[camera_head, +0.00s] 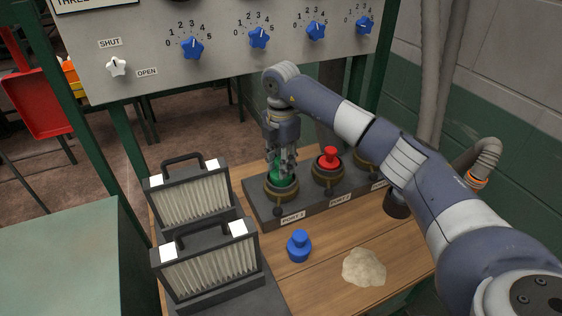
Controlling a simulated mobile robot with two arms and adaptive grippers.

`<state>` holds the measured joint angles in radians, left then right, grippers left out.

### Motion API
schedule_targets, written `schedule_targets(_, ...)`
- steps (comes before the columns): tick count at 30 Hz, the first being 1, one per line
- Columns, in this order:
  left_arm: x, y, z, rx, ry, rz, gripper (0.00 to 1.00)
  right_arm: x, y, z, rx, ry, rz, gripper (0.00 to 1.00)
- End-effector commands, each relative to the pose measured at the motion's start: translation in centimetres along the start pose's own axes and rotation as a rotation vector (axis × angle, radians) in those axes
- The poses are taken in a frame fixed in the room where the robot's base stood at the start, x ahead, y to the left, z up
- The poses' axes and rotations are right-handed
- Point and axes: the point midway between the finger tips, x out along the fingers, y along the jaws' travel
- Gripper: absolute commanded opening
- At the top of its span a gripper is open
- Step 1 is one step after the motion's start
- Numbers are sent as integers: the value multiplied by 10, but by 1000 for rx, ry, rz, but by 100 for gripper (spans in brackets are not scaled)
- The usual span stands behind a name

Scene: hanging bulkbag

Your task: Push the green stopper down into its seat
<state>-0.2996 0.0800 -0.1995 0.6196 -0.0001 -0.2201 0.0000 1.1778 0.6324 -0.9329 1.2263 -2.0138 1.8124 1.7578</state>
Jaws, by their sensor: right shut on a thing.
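The green stopper (282,179) is at the leftmost port, labelled PORT 1, whose dark brass-coloured seat ring (281,192) stands on the grey block. My right gripper (281,165) points down over this port and is shut on the green stopper. The fingers hide the upper part of the stopper. I cannot tell how deep the stopper sits in its seat. My left gripper is not in view.
A red stopper (328,158) stands in the middle port. A blue stopper (299,246) and a pale lump (364,267) lie on the wooden table (325,284). Two framed filters (207,262) stand left. A panel with blue knobs (193,48) rises behind.

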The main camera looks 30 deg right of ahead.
Motion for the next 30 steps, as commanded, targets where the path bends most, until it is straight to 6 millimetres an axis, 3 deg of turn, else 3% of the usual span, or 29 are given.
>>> schedule_targets(25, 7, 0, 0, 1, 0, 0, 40, 17, 0, 0, 0, 0, 1, 3)
schedule_targets(26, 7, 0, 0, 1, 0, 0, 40, 16, 0, 0, 0, 0, 1, 35)
schedule_targets(28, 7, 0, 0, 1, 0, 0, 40, 16, 0, 0, 0, 0, 1, 51)
schedule_targets(30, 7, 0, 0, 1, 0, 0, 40, 16, 0, 0, 0, 0, 0, 52)
